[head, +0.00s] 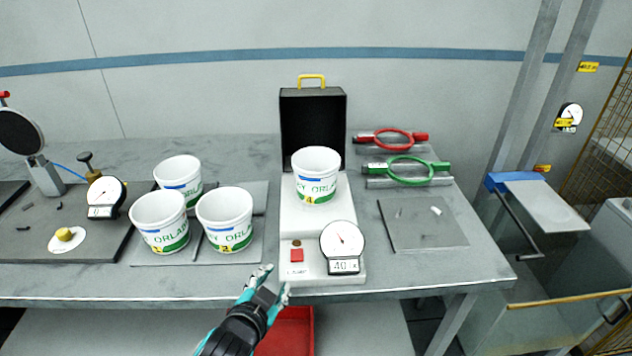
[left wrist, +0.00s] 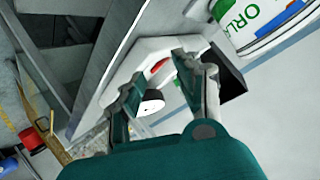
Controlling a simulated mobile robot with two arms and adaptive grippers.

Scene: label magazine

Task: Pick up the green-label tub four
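The green-label tub four (head: 316,177) is a white tub with green lettering, a blue stripe and a yellow 4. It stands upright on the white scale (head: 297,222), behind the dial. My left gripper (head: 273,284) is open and empty at the table's front edge, in front of the scale and apart from the tub. In the left wrist view my left gripper's fingers (left wrist: 158,85) are spread, with part of the scale beyond them. A green-lettered tub (left wrist: 255,25) shows cut off there; its number is hidden. My right gripper is not in view.
Three similar tubs stand on a grey mat (head: 150,254) left of the scale. A black case (head: 313,118) stands behind tub four. Red (head: 392,139) and green (head: 405,169) ring tools and a grey plate (head: 423,226) lie right.

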